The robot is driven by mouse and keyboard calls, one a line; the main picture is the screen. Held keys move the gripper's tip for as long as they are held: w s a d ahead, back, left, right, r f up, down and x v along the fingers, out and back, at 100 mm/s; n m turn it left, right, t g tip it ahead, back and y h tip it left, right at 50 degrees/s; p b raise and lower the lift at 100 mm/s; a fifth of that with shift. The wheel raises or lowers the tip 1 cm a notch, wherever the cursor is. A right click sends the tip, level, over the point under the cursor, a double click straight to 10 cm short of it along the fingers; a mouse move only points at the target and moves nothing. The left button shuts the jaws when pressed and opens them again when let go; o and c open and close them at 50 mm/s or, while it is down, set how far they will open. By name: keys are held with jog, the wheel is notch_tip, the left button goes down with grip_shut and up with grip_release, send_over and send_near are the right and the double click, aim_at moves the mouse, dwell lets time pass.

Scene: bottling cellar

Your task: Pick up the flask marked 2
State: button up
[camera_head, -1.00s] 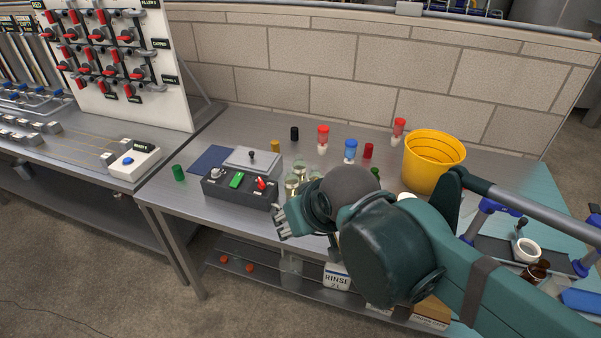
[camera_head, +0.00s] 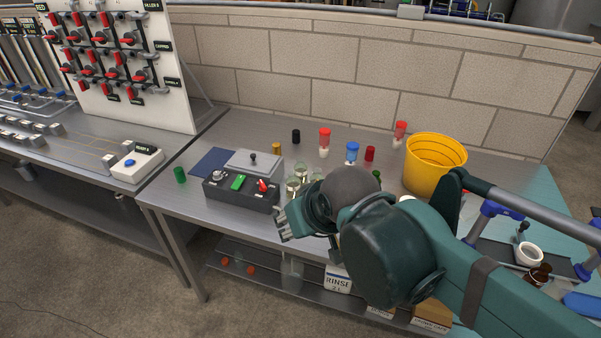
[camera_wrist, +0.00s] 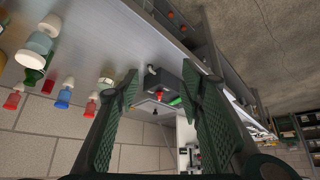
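Clear glass flasks with pale tops (camera_head: 292,187) stand on the metal bench just right of the dark control box, partly hidden by my arm. No number can be read on them, so I cannot tell which is flask 2. My gripper (camera_head: 283,222) is in front of them, near the bench's front edge. In the wrist view, my gripper (camera_wrist: 160,73) has its two green ridged fingers wide apart with nothing between them. A small pale round-topped object (camera_wrist: 105,81) shows just left of the left finger; I cannot tell whether it is a flask.
The control box (camera_head: 240,190) with green and red switches stands left of the flasks. Red, blue, black and yellow small containers stand behind, with a yellow bucket (camera_head: 433,165) at right. White-capped bottles (camera_wrist: 40,42) show at the wrist view's left.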

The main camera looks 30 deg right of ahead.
jog(key=w+d+r+m+g+h+p, duration=0.1)
jog(key=w+d+r+m+g+p, duration=0.25)
jog(key=w, duration=0.55)
jog(key=m+g+h+p, duration=0.3)
jog(key=m+p, duration=0.9)
jog(key=p, duration=0.1)
send_over(296, 166)
jog(key=a, duration=0.1)
notch_tip(296, 166, down, 9)
jog(key=shift+f, duration=0.2)
jog(key=shift+s, duration=0.1)
jog(key=shift+d+f+h+b, duration=0.15)
jog(key=shift+d+f, duration=0.1)
jog(key=shift+f, duration=0.35)
jog(key=shift+d+f+h+b, duration=0.15)
jog(key=shift+d+f, duration=0.1)
jog(key=shift+f, duration=0.35)
